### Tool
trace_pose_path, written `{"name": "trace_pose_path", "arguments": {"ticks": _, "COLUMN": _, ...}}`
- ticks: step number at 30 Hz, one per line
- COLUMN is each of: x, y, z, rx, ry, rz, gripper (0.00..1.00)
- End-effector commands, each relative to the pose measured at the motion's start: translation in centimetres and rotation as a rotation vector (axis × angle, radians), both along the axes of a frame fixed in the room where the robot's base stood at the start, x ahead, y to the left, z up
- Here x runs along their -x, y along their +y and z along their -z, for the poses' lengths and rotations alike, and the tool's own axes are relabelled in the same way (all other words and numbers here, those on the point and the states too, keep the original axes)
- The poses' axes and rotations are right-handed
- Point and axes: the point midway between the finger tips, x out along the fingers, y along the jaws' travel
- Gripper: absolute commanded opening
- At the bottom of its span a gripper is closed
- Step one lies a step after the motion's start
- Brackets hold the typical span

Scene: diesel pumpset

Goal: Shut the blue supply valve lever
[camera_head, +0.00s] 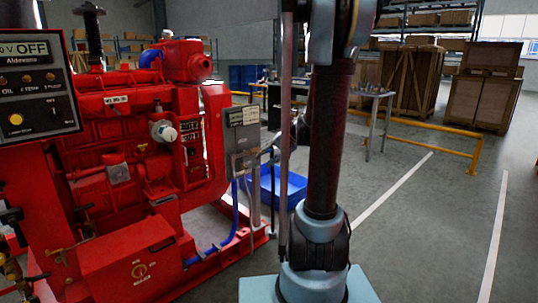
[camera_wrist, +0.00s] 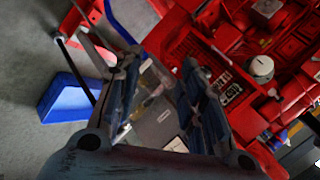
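I cannot pick out a blue valve lever for certain in either view. In the head view, a blue hose (camera_head: 210,250) runs along the red base and rises below a grey box (camera_head: 243,130) on a post at the engine's right end. In the wrist view, my gripper (camera_wrist: 160,66) has its two fingers apart with nothing held between them. Behind and between the fingers is a grey panel (camera_wrist: 155,120) with a pale label. The fingers hide part of it, and I cannot tell the distance to it.
The red engine (camera_head: 130,130) fills the left, with a control panel (camera_head: 38,85) in front. A blue bin (camera_head: 285,187) lies on the floor behind the post and shows in the wrist view (camera_wrist: 70,100). A yellow rail (camera_head: 440,128) and wooden crates (camera_head: 485,90) stand farther back. Floor at right is clear.

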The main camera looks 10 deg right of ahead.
Motion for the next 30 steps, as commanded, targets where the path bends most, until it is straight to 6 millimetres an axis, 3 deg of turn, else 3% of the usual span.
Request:
{"name": "trace_pose_path", "arguments": {"ticks": 3, "x": -3.6, "y": -0.7, "z": 0.2, "rx": -0.07, "ry": -0.026, "rz": 0.033, "gripper": 0.37}}
{"name": "trace_pose_path", "arguments": {"ticks": 15, "x": -13.8, "y": -4.3, "z": 2.2, "rx": -0.306, "ry": -0.116, "rz": 0.143, "gripper": 0.37}}
{"name": "trace_pose_path", "arguments": {"ticks": 30, "x": -22.9, "y": -11.5, "z": 8.0, "rx": -0.6, "ry": -0.236, "rz": 0.288, "gripper": 0.37}}
